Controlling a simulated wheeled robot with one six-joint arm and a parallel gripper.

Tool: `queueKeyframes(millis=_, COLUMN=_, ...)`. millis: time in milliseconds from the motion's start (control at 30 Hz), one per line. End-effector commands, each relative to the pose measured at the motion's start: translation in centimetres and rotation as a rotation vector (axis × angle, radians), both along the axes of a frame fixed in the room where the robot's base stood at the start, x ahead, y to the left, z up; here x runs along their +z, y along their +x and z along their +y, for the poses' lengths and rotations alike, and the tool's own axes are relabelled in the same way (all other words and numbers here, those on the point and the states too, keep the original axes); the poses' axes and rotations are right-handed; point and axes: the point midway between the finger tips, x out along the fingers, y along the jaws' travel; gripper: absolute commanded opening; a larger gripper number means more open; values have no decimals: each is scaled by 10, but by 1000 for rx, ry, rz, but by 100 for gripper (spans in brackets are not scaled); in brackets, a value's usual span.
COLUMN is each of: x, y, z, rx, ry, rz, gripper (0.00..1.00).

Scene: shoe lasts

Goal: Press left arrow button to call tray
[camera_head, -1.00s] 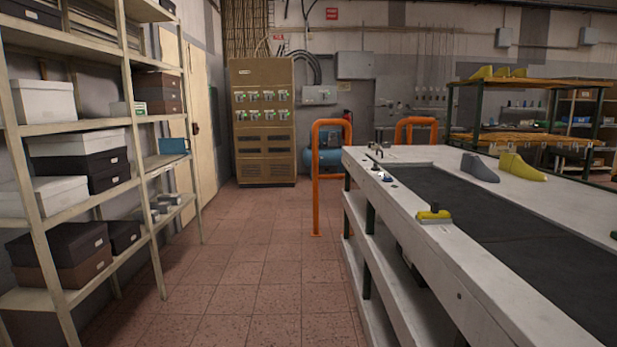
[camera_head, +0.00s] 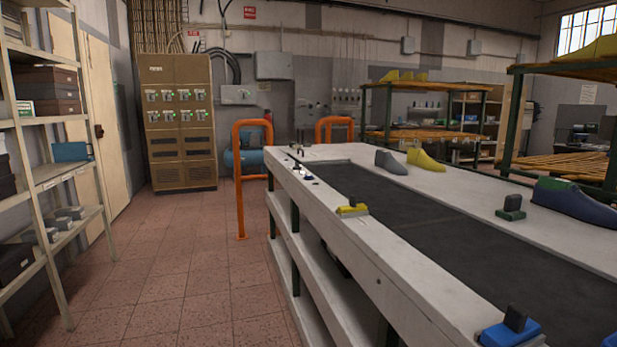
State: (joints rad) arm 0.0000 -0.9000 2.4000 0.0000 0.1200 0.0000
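A long white conveyor table (camera_head: 440,292) with a dark belt (camera_head: 420,215) runs from the lower right to the middle of the view. Small dark and blue controls (camera_head: 307,178) sit on its left rim near the far end; they are too small to show any arrow. A yellow device with a black knob (camera_head: 352,208) sits on the left rim, nearer to me. A blue device with a black knob (camera_head: 513,328) is at the near rim. No tray can be made out on the belt. My gripper is not in view.
A grey shoe last (camera_head: 391,162) and a yellow one (camera_head: 425,160) stand on the far rim, with a blue one (camera_head: 573,198) at right. Orange guard rails (camera_head: 239,180) stand beyond the table. Shelves (camera_head: 45,180) line the left. The tiled aisle (camera_head: 190,270) is clear.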

Motion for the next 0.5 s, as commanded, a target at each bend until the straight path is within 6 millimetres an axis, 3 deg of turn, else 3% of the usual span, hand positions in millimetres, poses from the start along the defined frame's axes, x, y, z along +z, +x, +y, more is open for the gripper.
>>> queueKeyframes(millis=100, x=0, y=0, z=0, rx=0, ry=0, rz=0, gripper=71)
queueKeyframes(millis=433, x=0, y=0, z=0, rx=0, ry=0, rz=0, gripper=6)
queueKeyframes(millis=500, x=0, y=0, z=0, rx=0, ry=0, rz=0, gripper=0)
